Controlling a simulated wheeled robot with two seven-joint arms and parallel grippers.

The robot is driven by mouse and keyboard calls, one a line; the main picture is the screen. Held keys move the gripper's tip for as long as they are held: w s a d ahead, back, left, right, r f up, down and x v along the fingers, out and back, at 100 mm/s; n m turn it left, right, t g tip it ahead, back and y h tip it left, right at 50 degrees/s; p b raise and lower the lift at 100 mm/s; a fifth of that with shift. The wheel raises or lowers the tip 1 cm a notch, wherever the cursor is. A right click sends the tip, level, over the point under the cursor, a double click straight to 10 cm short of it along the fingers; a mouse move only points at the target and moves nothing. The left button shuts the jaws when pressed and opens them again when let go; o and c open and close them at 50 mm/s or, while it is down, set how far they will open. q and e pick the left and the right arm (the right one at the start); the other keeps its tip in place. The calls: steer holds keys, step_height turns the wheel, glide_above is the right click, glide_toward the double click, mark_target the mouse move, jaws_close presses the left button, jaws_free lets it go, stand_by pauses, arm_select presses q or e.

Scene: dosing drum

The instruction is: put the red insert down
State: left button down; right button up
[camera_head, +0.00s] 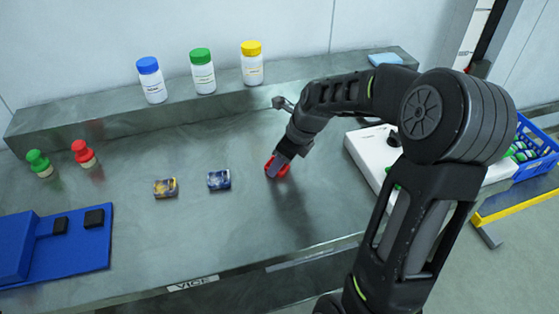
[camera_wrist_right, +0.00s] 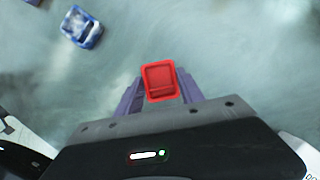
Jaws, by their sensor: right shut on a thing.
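The red insert (camera_head: 283,169) is at my right gripper (camera_head: 277,167) over the middle of the grey bench. In the right wrist view the red insert (camera_wrist_right: 160,82) shows as a small red tray with a raised rim, held between the purple fingers of my right gripper (camera_wrist_right: 160,95). The gripper is shut on it and points down. I cannot tell whether the insert touches the bench top. My left gripper is not in view.
A blue insert (camera_head: 219,180) and a yellow insert (camera_head: 165,187) lie to the left on the bench (camera_head: 220,245). Bottles with blue (camera_head: 148,65), green (camera_head: 200,56) and yellow (camera_head: 251,48) caps stand on the back ledge. A white device (camera_head: 372,157) is at right, a blue fixture (camera_head: 60,250) at left.

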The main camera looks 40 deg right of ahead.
steer(key=o, duration=1.3)
steer(key=shift+f, duration=0.1)
steer(key=shift+o, duration=0.2)
steer(key=v, duration=1.2)
steer(key=shift+w, duration=0.1)
